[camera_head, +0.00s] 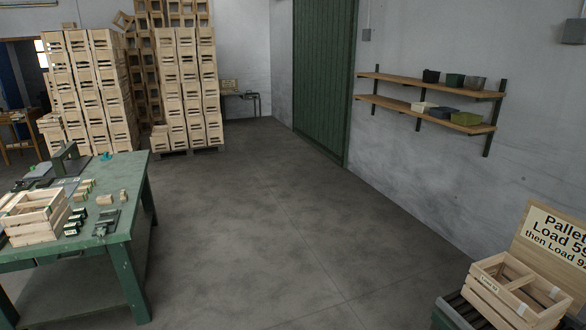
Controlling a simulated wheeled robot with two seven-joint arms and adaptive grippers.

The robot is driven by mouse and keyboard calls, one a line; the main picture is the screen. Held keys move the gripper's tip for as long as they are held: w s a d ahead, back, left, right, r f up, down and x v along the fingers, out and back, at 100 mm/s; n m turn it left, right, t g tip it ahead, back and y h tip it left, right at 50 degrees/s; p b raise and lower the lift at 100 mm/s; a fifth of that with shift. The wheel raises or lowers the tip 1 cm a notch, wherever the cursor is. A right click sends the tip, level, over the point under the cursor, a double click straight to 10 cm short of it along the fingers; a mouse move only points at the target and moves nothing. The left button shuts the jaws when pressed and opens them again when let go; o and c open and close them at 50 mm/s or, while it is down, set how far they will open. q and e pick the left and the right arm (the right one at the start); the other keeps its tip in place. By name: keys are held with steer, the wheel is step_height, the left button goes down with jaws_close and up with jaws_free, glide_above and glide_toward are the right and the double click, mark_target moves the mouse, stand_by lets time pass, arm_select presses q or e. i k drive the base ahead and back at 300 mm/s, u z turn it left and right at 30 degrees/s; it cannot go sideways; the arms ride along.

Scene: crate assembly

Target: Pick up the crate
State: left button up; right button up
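A light wooden slatted crate (34,222) stands upright on the left part of the green workbench (125,222), near its front side. A second wooden crate (492,295), with a small label on its side and a divider inside, sits at the lower right on a dark green support (455,312). Both crates are open at the top. Neither of my grippers shows in the head view, and no gripper is seen touching either crate.
Small wooden blocks (104,199), tools and dark boxes lie on the workbench. A sign board (556,240) stands behind the right crate. Tall crate stacks (187,85) stand at the back, wall shelves (425,108) at right. The middle concrete floor (255,215) is clear.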

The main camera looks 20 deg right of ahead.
mark_target(500, 300)
steer(key=z, duration=0.6)
steer(key=i, duration=1.2)
steer(key=z, duration=2)
steer(key=i, duration=1.1)
steer(key=z, duration=0.6)
